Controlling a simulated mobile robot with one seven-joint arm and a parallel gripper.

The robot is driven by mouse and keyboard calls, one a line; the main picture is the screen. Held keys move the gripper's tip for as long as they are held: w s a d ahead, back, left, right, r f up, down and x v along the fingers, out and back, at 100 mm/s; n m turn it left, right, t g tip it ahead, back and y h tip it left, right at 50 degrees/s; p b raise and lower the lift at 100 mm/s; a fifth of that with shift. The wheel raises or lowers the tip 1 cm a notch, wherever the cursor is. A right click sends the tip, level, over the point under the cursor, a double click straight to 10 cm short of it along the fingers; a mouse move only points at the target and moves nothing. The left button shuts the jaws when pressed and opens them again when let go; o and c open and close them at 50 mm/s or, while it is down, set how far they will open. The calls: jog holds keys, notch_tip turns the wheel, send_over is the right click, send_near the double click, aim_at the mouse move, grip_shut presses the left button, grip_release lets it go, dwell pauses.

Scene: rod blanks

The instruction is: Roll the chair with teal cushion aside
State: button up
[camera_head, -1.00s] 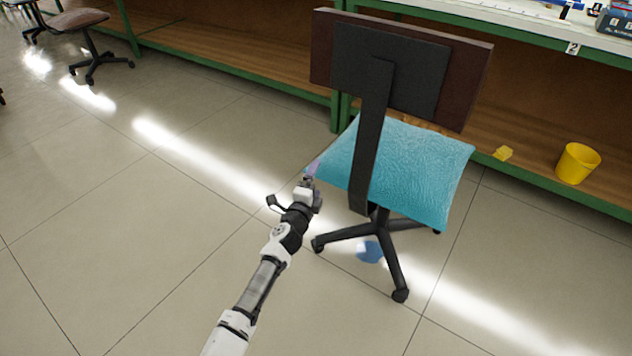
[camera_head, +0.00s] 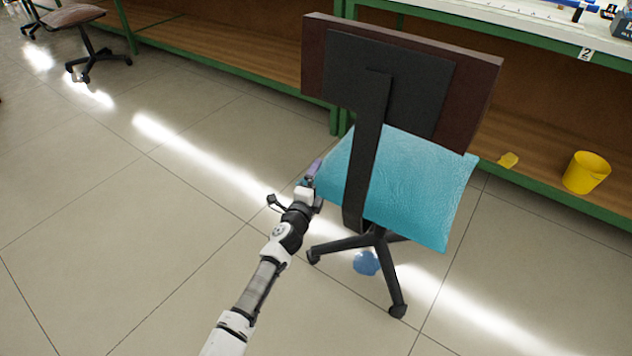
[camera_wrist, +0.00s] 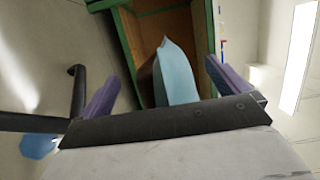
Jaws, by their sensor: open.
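The chair with the teal cushion (camera_head: 415,185) stands right of centre in the head view. Its dark backrest (camera_head: 392,85) faces me, and its black wheeled base (camera_head: 385,262) is on the floor. My gripper (camera_head: 313,172) is at the left edge of the cushion, with its purple fingers open. In the wrist view, the teal cushion (camera_wrist: 176,75) shows between the spread fingers of my gripper (camera_wrist: 161,74). I cannot tell whether a finger touches it. A black leg of the base (camera_wrist: 76,92) shows at the left there.
A green-framed bench (camera_head: 555,190) with a wooden lower shelf runs behind the chair. A blue round thing (camera_head: 366,263) is under the chair. Another chair (camera_head: 75,17) stands far left; the left floor is clear.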

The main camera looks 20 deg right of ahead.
jog(key=c, duration=2.1)
